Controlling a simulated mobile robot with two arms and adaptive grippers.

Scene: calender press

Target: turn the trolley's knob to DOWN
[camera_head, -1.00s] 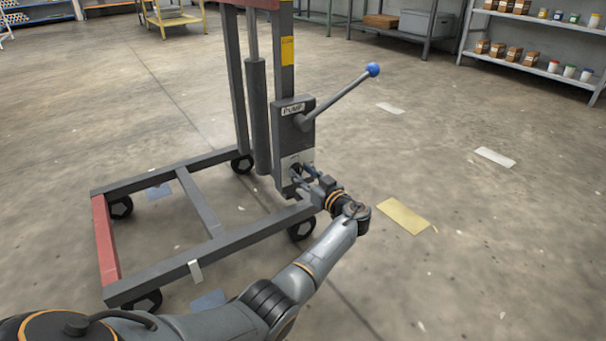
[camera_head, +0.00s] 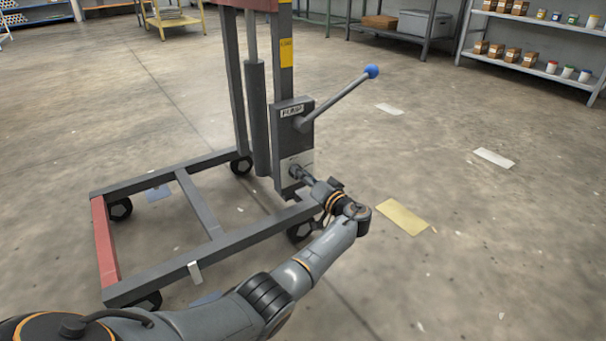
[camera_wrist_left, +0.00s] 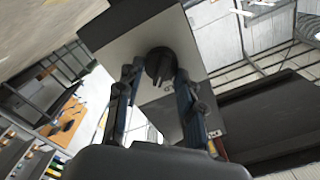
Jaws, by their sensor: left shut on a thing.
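The trolley (camera_head: 240,239) is a dark grey wheeled frame with a mast and a box marked PUMP (camera_head: 284,135). A dark round knob (camera_wrist_left: 159,62) sits on a pale plate (camera_wrist_left: 125,45) low on this box. My left gripper (camera_head: 302,176) is at the plate, its fingers on either side of the knob and shut on it. In the head view the gripper mostly hides the knob. In the wrist view, small lettering on the plate is partly visible, but I cannot read the knob's setting. My right gripper is not in view.
A pump lever with a blue ball (camera_head: 372,71) sticks out to the upper right above my left gripper. A trolley wheel (camera_head: 301,231) is just below my wrist. A yellow floor patch (camera_head: 403,217) lies to the right.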

